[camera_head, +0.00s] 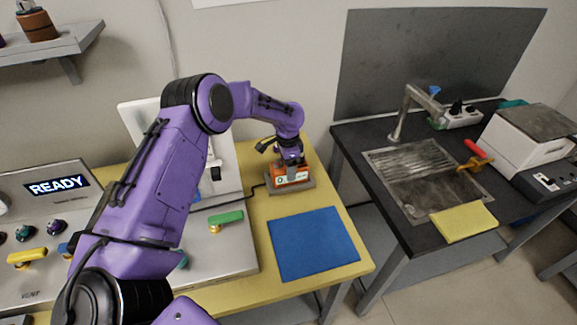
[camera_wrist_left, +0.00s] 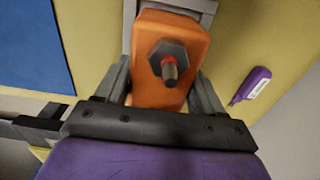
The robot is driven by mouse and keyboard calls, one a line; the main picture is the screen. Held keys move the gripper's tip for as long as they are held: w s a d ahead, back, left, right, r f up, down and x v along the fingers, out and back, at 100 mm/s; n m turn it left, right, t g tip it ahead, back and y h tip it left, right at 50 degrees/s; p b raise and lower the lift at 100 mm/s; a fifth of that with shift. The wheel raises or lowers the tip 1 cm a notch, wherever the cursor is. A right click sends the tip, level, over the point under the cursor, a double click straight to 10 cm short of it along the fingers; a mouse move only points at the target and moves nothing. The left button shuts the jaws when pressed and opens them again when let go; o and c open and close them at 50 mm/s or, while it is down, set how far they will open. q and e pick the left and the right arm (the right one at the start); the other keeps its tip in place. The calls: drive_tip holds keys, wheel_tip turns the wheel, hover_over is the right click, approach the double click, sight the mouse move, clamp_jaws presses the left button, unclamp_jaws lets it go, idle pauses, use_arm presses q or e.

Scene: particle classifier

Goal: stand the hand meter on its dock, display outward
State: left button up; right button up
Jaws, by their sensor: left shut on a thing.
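The orange hand meter (camera_head: 290,174) is at the far right part of the yellow bench. A small pale display or label shows on its side facing the head camera. The grey dock (camera_head: 291,189) shows under and around its lower end; I cannot tell whether the meter is fully seated. My left gripper (camera_head: 289,160) comes from above and is shut on the meter. In the left wrist view the meter (camera_wrist_left: 153,32) sits between the two fingers of the gripper (camera_wrist_left: 160,88), with a dark hexagonal part and red-tipped stub facing the camera. My right gripper is not in view.
A blue mat (camera_head: 312,244) lies in front of the dock. A panel with a green handle (camera_head: 226,217) is to the left. A purple tagged item (camera_wrist_left: 251,86) lies near the meter. The sink bench (camera_head: 420,185) stands right.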

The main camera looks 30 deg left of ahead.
use_arm(q)
drive_tip(key=o, duration=1.3)
drive_tip(key=shift+f, duration=0.1)
drive_tip(key=shift+o, duration=0.2)
wheel_tip(320, 180, up, 12)
drive_tip(key=b, duration=0.1)
drive_tip(key=shift+r+b, duration=0.2)
drive_tip(key=shift+b, duration=0.1)
drive_tip(key=shift+r, duration=0.1)
